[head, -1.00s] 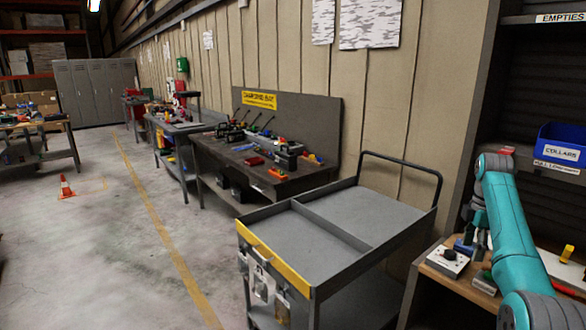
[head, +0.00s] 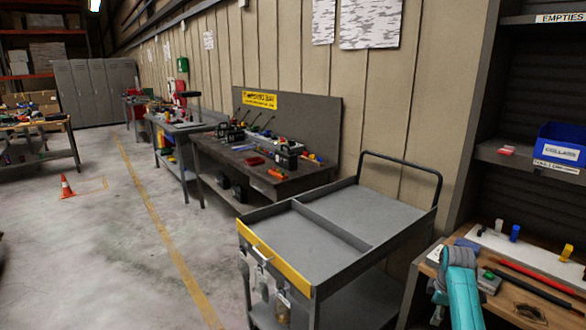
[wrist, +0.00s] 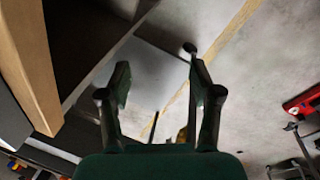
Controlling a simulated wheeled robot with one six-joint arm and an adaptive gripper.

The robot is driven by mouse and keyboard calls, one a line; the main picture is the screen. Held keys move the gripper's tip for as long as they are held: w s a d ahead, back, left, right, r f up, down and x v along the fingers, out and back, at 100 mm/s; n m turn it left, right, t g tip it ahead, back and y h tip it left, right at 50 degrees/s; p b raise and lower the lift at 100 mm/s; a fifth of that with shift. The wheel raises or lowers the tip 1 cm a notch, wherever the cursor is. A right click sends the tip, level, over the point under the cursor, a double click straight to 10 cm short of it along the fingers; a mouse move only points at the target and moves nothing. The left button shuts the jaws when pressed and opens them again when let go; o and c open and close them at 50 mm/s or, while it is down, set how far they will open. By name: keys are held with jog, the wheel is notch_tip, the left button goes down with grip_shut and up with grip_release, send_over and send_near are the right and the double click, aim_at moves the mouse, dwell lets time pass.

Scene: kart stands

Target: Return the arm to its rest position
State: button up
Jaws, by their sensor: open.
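My gripper shows in the wrist view (wrist: 157,85), with its two dark green fingers apart and nothing between them. Behind the fingers lie grey floor and a yellow floor line. In the head view my teal arm is folded low at the bottom right, in front of the wooden bench (head: 440,265). The gripper's fingertips cannot be made out in the head view.
A grey cart (head: 330,228) with a yellow front edge stands left of the bench, its top empty. The bench holds a red rod (head: 535,275), blue and yellow pieces and a white board. A blue bin (head: 561,148) sits on the shelf. Open floor lies left.

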jog(key=s+a+f+m+t, duration=0.2)
jog(key=s+a+f, duration=0.35)
jog(key=f, duration=0.45)
jog(key=s+a+f+m+t, duration=0.1)
jog(key=s+a+f, duration=0.4)
jog(key=f, duration=0.4)
jog(key=s+a+f+m+t, duration=0.1)
jog(key=s+a+f, duration=0.15)
jog(key=s, duration=0.45)
jog(key=s+a+f+m+t, duration=0.1)
jog(key=s+a, duration=0.2)
jog(key=s, duration=0.4)
jog(key=s+a+f+m+t, duration=0.1)
jog(key=s+a+f+m, duration=0.1)
jog(key=s, duration=0.5)
jog(key=s+a+r+m+t, duration=0.1)
jog(key=s+a+r+t, duration=0.15)
jog(key=s, duration=0.75)
jog(key=s+a+r+m+t, duration=0.2)
jog(key=s+r, duration=0.8)
jog(key=r, duration=0.3)
jog(key=s+a+r+m+t, duration=0.2)
jog(key=s+r+m, duration=0.1)
jog(key=s+r, duration=0.8)
notch_tip(320, 180, up, 3)
jog(key=shift+a+r+y, duration=0.2)
jog(key=shift+a+y, duration=0.05)
jog(key=shift+y, duration=0.15)
jog(key=shift+s, duration=0.1)
